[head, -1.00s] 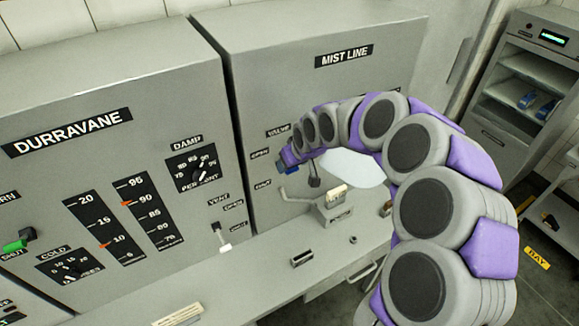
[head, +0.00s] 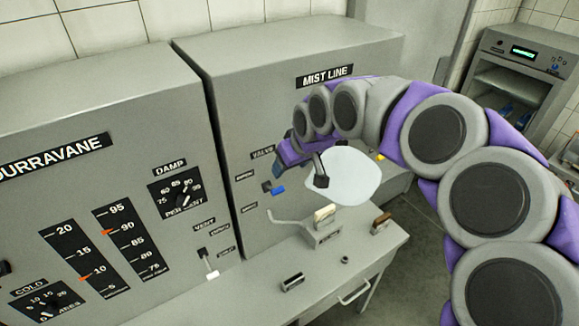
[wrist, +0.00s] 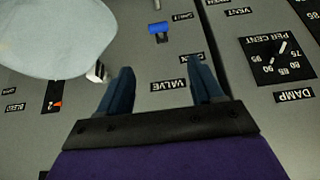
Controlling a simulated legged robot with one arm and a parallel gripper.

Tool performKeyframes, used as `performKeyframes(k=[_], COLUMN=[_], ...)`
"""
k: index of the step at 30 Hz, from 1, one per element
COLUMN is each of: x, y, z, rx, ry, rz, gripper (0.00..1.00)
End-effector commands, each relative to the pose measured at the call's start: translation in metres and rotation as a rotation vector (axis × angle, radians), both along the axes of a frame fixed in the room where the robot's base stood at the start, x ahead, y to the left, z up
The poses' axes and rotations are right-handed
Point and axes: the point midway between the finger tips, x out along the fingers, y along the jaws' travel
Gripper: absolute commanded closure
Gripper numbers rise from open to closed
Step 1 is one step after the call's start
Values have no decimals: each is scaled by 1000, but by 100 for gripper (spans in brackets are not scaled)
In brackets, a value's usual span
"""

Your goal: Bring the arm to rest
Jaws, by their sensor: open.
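My arm, purple and grey, arches in from the right in the head view. Its gripper (wrist: 163,90) shows in the wrist view as two dark blue fingers standing apart with nothing between them. The fingers are in front of the grey MIST LINE cabinet (head: 330,110), near its VALVE label (wrist: 168,86). A blue valve handle (wrist: 158,30) is beyond the fingertips, apart from them; it also shows in the head view (head: 278,190). In the head view the fingers are mostly hidden by the arm.
The DURRAVANE cabinet (head: 120,120) stands at left with dials and scales. A pale translucent disc (head: 352,178) is close to the gripper. A bench (head: 250,285) with small fittings runs below. An open-shelved unit (head: 510,85) stands at the back right; floor shows between.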

Motion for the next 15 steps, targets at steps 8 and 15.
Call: performKeyframes(k=[8,15], x=[0,-39], y=[0,-15], z=[0,-24], rx=[0,-21], ry=[0,51], rz=[0,-19], gripper=[34,34])
